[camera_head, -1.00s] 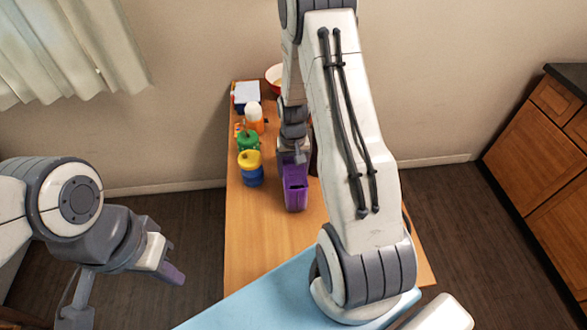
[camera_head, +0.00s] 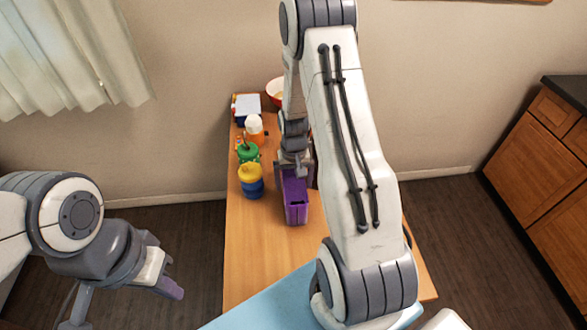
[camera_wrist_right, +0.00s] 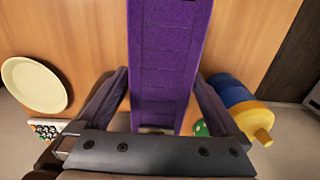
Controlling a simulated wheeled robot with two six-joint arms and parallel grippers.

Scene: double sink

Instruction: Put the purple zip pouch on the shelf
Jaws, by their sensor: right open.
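I cannot identify a shelf for certain.
A yellow-and-blue jar (camera_head: 251,181), a green container (camera_head: 248,153) and an orange bottle with a white top (camera_head: 254,128) stand left of the pouch. A bowl (camera_head: 275,90) is at the back. The near left table top (camera_head: 255,250) is clear. Wooden cabinets (camera_head: 545,150) stand right.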

